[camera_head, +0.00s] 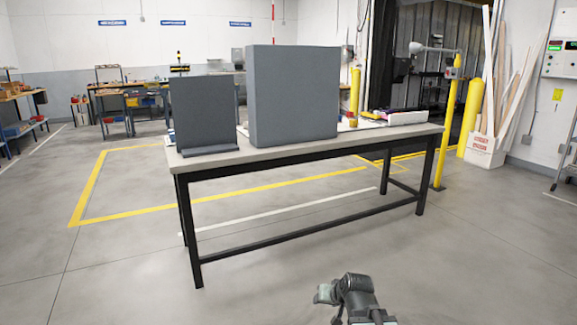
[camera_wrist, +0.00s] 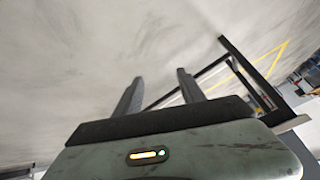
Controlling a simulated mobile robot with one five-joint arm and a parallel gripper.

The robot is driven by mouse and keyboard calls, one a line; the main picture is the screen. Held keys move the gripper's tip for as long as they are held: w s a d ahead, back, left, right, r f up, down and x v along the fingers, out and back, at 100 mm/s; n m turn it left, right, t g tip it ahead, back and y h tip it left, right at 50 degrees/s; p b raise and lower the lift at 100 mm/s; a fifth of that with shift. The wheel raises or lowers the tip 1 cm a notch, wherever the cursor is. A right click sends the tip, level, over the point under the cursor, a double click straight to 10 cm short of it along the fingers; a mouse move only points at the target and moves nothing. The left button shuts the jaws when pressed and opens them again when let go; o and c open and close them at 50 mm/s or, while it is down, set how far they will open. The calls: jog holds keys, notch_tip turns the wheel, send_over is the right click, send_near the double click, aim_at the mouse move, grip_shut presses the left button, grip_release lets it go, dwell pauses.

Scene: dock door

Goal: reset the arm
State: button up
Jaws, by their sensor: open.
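My gripper (camera_wrist: 159,92) shows in the wrist view with its two dark fingers spread apart and nothing between them. Behind the fingers in that view are bare floor and part of the black table frame. In the head view my arm (camera_head: 358,297) is low at the bottom, right of centre, in front of the table and over the floor. The fingertips are hard to make out there. The gripper is apart from the table and touches nothing that I can see.
A table (camera_head: 310,147) with black legs stands ahead. On it are a large grey panel (camera_head: 292,95), a smaller grey panel (camera_head: 203,110) with a ledge, and small items at the right end. Yellow posts (camera_head: 472,117) stand behind right. The floor (camera_head: 480,255) right of the table is clear.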

jog(key=s+d+f+g+h, duration=0.1)
jog(key=s+d+f+g, duration=0.1)
jog(key=s+g, duration=0.35)
jog(key=s+d+f+g+h, duration=0.1)
jog(key=s+d+f+g, duration=0.15)
jog(key=s, duration=0.65)
notch_tip(320, 180, up, 34)
jog(key=t+p, duration=0.1)
jog(key=p, duration=3.3)
jog(key=shift+w+n, duration=0.2)
jog(key=shift+n, duration=0.2)
jog(key=shift+d, duration=0.1)
jog(key=shift+c, duration=1.2)
